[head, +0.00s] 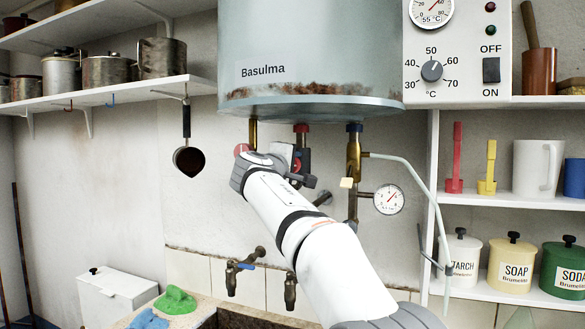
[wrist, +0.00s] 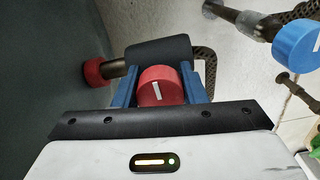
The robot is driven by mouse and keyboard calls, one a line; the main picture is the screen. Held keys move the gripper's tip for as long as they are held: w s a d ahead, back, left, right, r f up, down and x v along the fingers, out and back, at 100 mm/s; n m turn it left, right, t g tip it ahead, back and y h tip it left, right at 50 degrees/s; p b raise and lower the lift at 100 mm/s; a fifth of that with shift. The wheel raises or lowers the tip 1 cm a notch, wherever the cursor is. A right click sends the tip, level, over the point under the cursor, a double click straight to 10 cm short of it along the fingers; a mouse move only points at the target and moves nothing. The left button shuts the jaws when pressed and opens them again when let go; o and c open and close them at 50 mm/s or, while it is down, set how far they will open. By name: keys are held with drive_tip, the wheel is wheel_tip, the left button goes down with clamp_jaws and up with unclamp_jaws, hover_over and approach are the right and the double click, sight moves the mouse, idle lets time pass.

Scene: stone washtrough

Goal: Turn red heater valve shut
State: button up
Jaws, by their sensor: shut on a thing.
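The red heater valve knob (wrist: 161,87) is round with a white mark line on its face. It sits on the black-sleeved pipe under the heater (head: 310,75). My gripper (wrist: 160,92) is around it, with one blue finger on each side, shut on the knob. In the head view my gripper (head: 290,160) is at the pipes under the heater, and my own wrist hides most of the valve. A bit of red (head: 298,165) shows there between the jaws.
In the wrist view a blue knob (wrist: 298,42) is at the right. A ladle (head: 188,158) hangs at the left.

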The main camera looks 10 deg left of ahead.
drive_tip(key=shift+s+r, duration=0.1)
drive_tip(key=shift+r, duration=0.3)
drive_tip(key=o, duration=0.9)
drive_tip(key=shift+f, duration=0.15)
drive_tip(key=shift+o, duration=0.4)
drive_tip(key=shift+f, duration=0.1)
drive_tip(key=shift+a, duration=0.1)
drive_tip(key=s+a+b, duration=0.1)
drive_tip(key=s+b, duration=0.1)
drive_tip(key=s, duration=0.5)
drive_tip(key=shift+s, duration=0.25)
